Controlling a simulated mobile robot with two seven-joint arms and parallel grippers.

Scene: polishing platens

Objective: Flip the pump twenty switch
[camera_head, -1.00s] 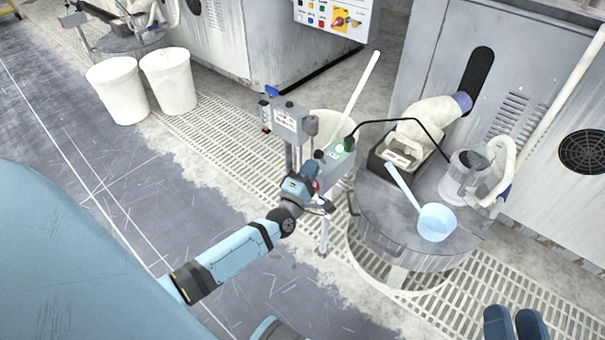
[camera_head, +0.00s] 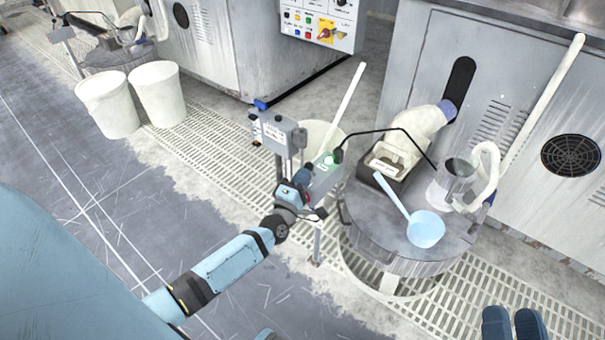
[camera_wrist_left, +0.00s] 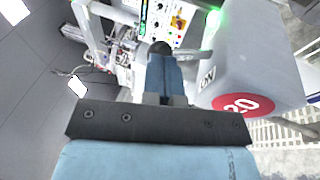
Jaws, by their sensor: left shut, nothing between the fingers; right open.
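The pump twenty switch box (camera_head: 325,174) is a grey box on a post beside the round platen, with a lit green lamp on top. In the left wrist view the box (camera_wrist_left: 255,50) fills the right side, with a red round "20" label and "ON" lettering. A dark round knob (camera_wrist_left: 160,47), seemingly the switch lever's end, shows just beyond my fingertips. My left gripper (camera_head: 303,177) is shut and empty, close beside the box; contact with the knob cannot be told. The blue fingers also show in the left wrist view (camera_wrist_left: 165,70). My right gripper (camera_head: 512,315) is open at the lower right.
The round platen (camera_head: 370,225) carries a light blue dipper (camera_head: 425,229) and a dark tray (camera_head: 385,172). Two white bins (camera_head: 107,105) stand at the upper left. Dark floor at left is clear.

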